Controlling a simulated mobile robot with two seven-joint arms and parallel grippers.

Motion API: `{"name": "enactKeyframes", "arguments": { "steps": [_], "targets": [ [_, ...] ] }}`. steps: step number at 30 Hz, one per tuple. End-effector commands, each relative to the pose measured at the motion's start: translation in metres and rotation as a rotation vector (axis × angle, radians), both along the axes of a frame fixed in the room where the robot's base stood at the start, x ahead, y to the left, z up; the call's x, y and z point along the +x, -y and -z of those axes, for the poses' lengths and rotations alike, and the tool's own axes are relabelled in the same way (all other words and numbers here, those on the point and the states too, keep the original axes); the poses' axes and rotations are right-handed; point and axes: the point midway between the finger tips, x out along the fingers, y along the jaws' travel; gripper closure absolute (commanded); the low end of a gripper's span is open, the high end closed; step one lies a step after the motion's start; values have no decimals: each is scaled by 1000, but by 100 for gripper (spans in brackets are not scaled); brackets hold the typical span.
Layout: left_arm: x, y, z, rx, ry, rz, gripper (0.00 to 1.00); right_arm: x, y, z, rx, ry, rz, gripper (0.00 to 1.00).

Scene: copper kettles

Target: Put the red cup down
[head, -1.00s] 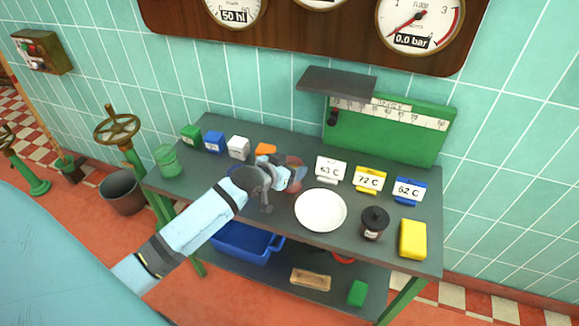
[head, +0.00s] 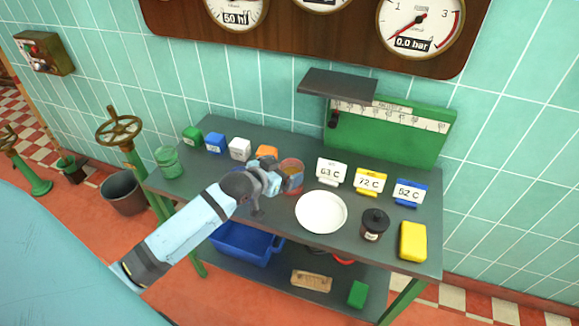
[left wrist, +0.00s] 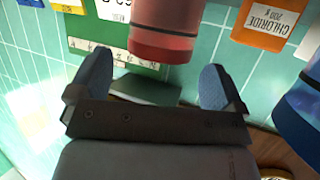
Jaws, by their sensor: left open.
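The red cup (head: 291,174), see-through with a dark band, stands on the dark table just left of the white plate (head: 321,212). In the left wrist view the red cup (left wrist: 167,30) is at the top centre, partly cut off by the frame edge. My left gripper (head: 275,180) is just left of the cup in the head view, and its wrist hides part of the table. In the left wrist view its two blue fingertips (left wrist: 155,75) are spread wide with nothing gripped between them. My right gripper is not in view.
An orange box (head: 266,152) stands behind the gripper. A blue container (left wrist: 300,112) is close at the right in the wrist view. Number cards (head: 331,171), a dark lidded jar (head: 375,225) and a yellow block (head: 413,240) stand to the right. A green scale board (head: 390,135) is behind.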

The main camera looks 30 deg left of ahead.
Motion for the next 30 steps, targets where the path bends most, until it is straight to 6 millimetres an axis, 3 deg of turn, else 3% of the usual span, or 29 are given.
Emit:
{"name": "enactKeyframes", "arguments": {
  "steps": [6, 13, 16, 20, 24, 27, 30],
  "targets": [
    [-45, -7, -19, 1, -1, 0, 4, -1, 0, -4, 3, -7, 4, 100],
    [-72, -11, -30, 1, -1, 0, 4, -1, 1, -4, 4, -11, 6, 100],
    [-83, -2, -21, -4, -16, 6, 4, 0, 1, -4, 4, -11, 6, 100],
    [-122, 44, 25, -13, -83, 39, 4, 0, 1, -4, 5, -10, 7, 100],
    [-175, 110, 69, -22, -157, 87, 4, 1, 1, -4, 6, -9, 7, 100],
    [-203, 146, 84, -23, -187, 115, 4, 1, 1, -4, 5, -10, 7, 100],
    [-216, 164, 90, -24, -198, 128, 4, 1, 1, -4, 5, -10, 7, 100]
  ]
}}
